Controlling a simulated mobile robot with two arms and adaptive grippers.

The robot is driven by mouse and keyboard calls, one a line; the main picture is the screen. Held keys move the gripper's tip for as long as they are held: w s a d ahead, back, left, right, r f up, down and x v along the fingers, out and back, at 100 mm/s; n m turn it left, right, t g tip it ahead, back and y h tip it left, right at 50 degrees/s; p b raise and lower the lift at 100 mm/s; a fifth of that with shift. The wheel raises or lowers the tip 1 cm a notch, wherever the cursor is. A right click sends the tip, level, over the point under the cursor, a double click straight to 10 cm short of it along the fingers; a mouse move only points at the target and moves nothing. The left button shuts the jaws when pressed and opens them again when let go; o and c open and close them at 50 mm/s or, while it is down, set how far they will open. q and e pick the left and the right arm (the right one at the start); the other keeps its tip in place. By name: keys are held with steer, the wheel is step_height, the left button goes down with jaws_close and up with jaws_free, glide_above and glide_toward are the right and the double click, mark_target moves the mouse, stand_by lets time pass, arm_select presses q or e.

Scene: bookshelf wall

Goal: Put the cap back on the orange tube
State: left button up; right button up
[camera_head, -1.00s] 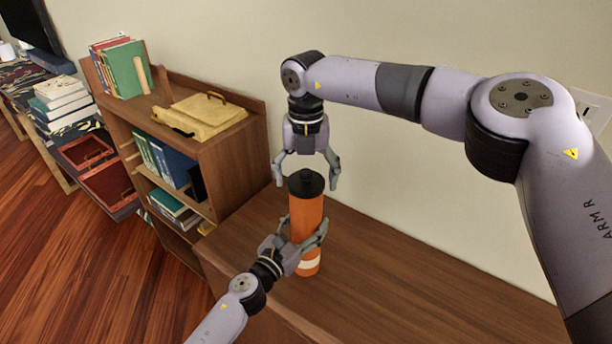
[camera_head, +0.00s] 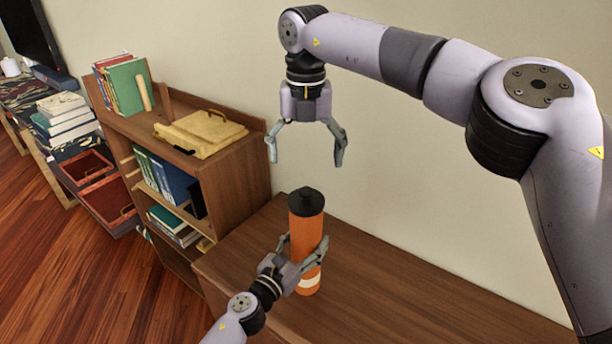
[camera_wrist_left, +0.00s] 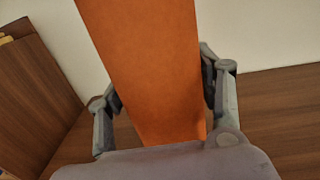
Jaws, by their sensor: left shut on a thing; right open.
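The orange tube (camera_head: 307,235) stands upright on the brown wooden surface, with a white band near its bottom. The black cap (camera_head: 306,201) sits on top of the tube; whether it is fully seated cannot be told. My left gripper (camera_head: 303,246) is shut on the tube's lower half, one finger on each side. The left wrist view shows the tube (camera_wrist_left: 148,65) between the fingers of my left gripper (camera_wrist_left: 165,105); the cap is out of that picture. My right gripper (camera_head: 306,160) is open and empty, pointing down above the cap and apart from it.
The wooden surface (camera_head: 420,285) is clear to the right of the tube. A bookshelf (camera_head: 235,165) with books and a yellow case (camera_head: 201,133) stands at the left. The pale wall (camera_head: 400,165) rises close behind the tube.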

arm_select(q)
steer(key=o, duration=1.8)
steer(key=shift+c, duration=0.2)
arm_select(e)
steer(key=shift+r, duration=0.95)
arm_select(q)
steer(key=v, duration=1.2)
steer(key=shift+f, duration=0.1)
